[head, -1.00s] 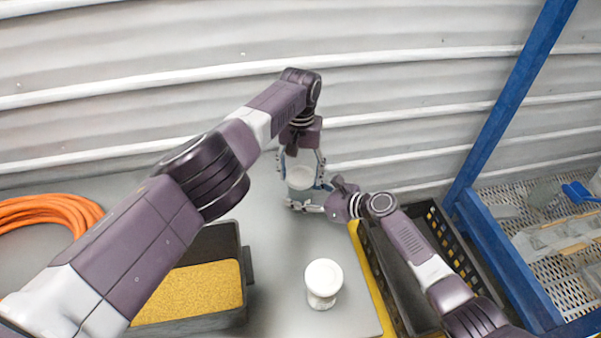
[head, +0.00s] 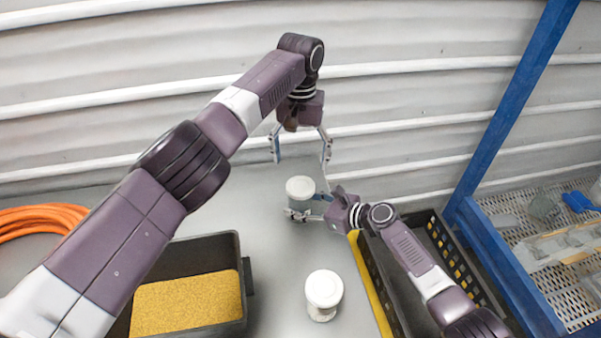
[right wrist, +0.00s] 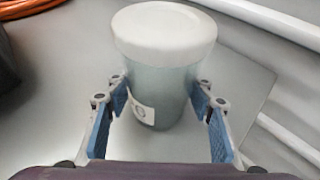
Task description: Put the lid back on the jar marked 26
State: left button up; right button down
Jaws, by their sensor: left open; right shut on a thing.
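A jar with a white lid (head: 300,186) on top stands on the grey table at the middle of the head view. In the right wrist view the lid (right wrist: 165,33) sits level on the bluish jar body (right wrist: 165,88). A white label faces the camera with one round character partly visible; I cannot read the full number. My right gripper (right wrist: 160,100) is shut on the jar body, a finger on each side. It also shows low beside the jar in the head view (head: 304,206). My left gripper (head: 301,156) is open and empty, above the jar, clear of the lid.
A second white-lidded jar (head: 323,290) stands nearer on the table. A dark bin (head: 238,262) of yellow granules is at left, with an orange hose (head: 40,217) behind. A black crate (head: 372,262) is right of the jars, beside a blue-framed rack (head: 500,245).

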pick_arm(q)
jog(key=shift+r, duration=1.35)
pick_arm(e)
jog(key=c, duration=0.9)
grip_release()
jog(key=shift+o, duration=0.2)
jog(key=v, duration=1.2)
